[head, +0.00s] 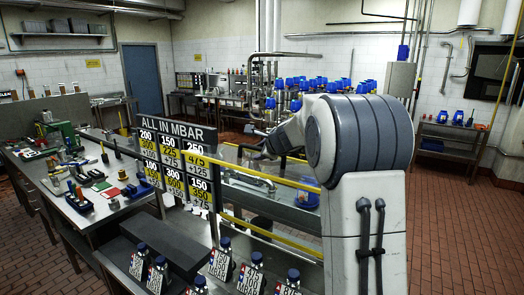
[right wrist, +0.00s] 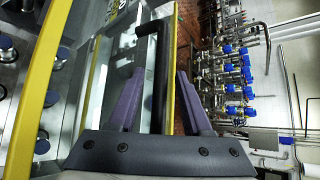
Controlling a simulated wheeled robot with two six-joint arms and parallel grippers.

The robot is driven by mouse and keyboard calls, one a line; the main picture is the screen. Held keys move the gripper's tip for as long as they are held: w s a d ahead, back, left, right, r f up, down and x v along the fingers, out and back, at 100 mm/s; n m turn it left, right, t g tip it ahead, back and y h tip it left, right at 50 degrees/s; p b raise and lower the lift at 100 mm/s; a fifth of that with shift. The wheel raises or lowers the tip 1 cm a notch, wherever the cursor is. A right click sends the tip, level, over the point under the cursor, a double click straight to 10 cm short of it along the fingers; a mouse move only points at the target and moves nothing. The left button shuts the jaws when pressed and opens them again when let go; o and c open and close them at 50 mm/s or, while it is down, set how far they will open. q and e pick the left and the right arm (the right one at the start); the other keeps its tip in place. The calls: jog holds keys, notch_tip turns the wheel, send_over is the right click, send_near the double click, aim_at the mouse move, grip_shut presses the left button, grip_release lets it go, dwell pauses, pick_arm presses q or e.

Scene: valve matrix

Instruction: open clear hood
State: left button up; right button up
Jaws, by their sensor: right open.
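The clear hood is a see-through panel with yellow edge strips (head: 272,236), in front of my right arm in the head view. In the right wrist view its clear pane (right wrist: 118,62) shows beside a yellow strip. A black bar-shaped handle (right wrist: 164,48) runs lengthwise along it. My right gripper (right wrist: 161,72) is open, with its two purple fingers on either side of the handle in the picture. I cannot tell whether they touch it. In the head view this gripper (head: 264,152) is small and dark, partly hidden by my arm. My left gripper is not in view.
A sign board (head: 178,132) headed "ALL IN MBAR" stands left of the hood. Several blue-capped bottles with labels (head: 250,277) stand in front. A workbench with tools (head: 108,188) is at the left. Blue valves (head: 300,84) on pipes stand behind. Tiled floor (head: 455,220) is free at the right.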

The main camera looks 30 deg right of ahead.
jog(key=b+v, duration=0.1)
jog(key=v, duration=0.9)
jog(key=shift+s+r, duration=0.1)
jog(key=shift+s, duration=0.1)
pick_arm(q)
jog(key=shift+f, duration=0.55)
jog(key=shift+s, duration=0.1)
pick_arm(e)
jog(key=shift+a, duration=0.1)
